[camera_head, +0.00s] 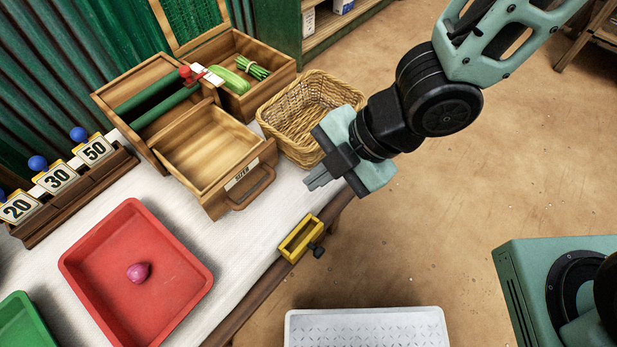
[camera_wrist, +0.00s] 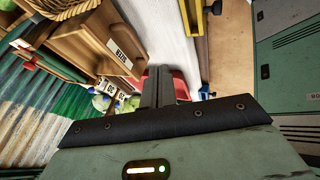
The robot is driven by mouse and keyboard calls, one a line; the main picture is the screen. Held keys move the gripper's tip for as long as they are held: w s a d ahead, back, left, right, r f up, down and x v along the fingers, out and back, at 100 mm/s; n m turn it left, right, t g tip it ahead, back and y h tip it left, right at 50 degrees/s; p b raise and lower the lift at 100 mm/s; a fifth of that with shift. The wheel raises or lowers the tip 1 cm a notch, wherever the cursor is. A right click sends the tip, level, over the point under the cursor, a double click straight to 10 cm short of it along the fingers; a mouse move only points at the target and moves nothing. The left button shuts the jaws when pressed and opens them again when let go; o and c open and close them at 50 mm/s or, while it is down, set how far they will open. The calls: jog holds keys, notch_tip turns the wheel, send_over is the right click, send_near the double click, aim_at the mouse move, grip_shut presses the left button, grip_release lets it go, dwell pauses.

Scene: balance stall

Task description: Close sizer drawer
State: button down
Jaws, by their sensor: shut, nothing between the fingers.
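The sizer drawer (camera_head: 203,151) is a wooden box with a white "SIZER" label and a wooden handle (camera_head: 252,190) on its front. It stands pulled out, open and empty, from the wooden sizer unit (camera_head: 118,83) on the white-topped table. In the wrist view the drawer front (camera_wrist: 112,42) and label show at the upper left. My gripper (camera_head: 318,181) is shut and empty, above the table's front edge, to the right of the drawer front and apart from it. In the wrist view the shut fingers (camera_wrist: 160,88) point away from the camera.
A wicker basket (camera_head: 298,118) stands right of the drawer, close to my gripper. A yellow bracket (camera_head: 300,238) sits on the table edge. A red tray (camera_head: 100,265) holds a pink onion-like item. Green vegetables (camera_head: 228,79) lie in the unit's rear compartment. Number cards (camera_head: 58,178) stand left.

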jog(key=b+x, duration=0.1)
jog(key=x, duration=0.2)
jog(key=w+a+x, duration=0.1)
jog(key=x, duration=0.3)
jog(key=w+r+b+x, duration=0.1)
jog(key=x, duration=0.3)
jog(key=shift+a+f+b, duration=0.25)
jog(key=shift+b, duration=0.1)
jog(key=shift+w+a+f, duration=0.1)
jog(key=shift+w+a, duration=0.2)
jog(key=shift+a, duration=0.1)
